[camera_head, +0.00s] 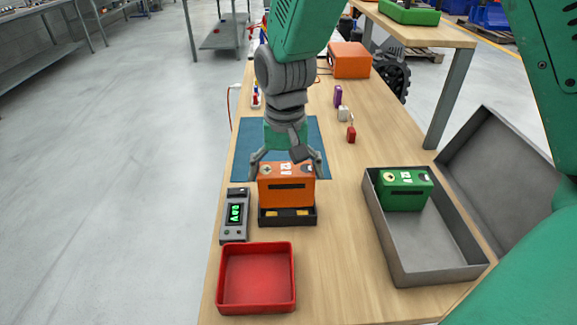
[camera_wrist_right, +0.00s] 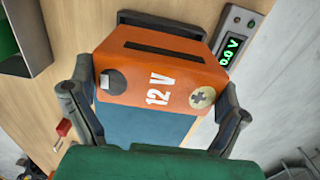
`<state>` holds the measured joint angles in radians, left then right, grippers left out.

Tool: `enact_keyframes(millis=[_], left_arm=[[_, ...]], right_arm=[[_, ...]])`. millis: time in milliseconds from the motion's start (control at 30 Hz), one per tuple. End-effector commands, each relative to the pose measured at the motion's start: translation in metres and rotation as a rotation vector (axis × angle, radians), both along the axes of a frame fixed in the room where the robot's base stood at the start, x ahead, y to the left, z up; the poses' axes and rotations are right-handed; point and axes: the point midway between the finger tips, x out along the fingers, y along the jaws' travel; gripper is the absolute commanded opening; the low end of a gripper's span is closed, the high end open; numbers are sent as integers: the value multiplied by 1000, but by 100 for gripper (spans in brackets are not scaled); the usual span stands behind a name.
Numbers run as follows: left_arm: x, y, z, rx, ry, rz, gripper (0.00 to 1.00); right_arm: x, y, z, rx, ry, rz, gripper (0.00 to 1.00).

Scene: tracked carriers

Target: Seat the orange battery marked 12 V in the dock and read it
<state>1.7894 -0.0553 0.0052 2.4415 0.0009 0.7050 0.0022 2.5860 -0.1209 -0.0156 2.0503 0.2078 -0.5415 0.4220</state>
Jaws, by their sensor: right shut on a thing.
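The orange battery (camera_head: 287,192) marked 12 V is upright between the fingers of my right gripper (camera_head: 287,163), which is shut on it. The black dock (camera_head: 288,222) with gold contacts is just below the battery; the contacts show, so the battery looks held above it. The wrist view shows the battery (camera_wrist_right: 160,75) between both fingers (camera_wrist_right: 155,112), its 12 V mark and plus sign in sight. The grey meter (camera_head: 235,215) beside the dock has a lit green display; in the wrist view the meter (camera_wrist_right: 238,40) appears to read 0.0 V. My left gripper is not in view.
A red tray (camera_head: 256,311) is in front of the dock. An open grey case (camera_head: 435,275) on the right holds a green battery (camera_head: 404,190). A blue mat (camera_head: 247,138) lies behind. Small purple (camera_head: 338,95), white and red items and an orange box (camera_head: 350,60) are farther back.

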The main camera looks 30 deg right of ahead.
Motion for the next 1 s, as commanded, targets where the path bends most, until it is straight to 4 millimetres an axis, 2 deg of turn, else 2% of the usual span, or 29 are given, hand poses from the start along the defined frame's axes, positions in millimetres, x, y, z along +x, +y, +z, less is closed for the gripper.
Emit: enact_keyframes(millis=[267, 500, 733, 767, 1000], left_arm=[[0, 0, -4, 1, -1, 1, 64], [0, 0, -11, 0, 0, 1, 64], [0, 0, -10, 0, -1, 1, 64], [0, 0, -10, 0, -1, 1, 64], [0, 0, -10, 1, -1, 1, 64]], right_arm=[[1, -5, -18, 5, -3, -1, 44], [1, -5, -50, 6, 2, -1, 44], [2, -2, -52, 3, 2, 1, 44], [1, -1, -53, 4, 6, 2, 100], [1, -1, -50, 6, 1, 2, 100]])
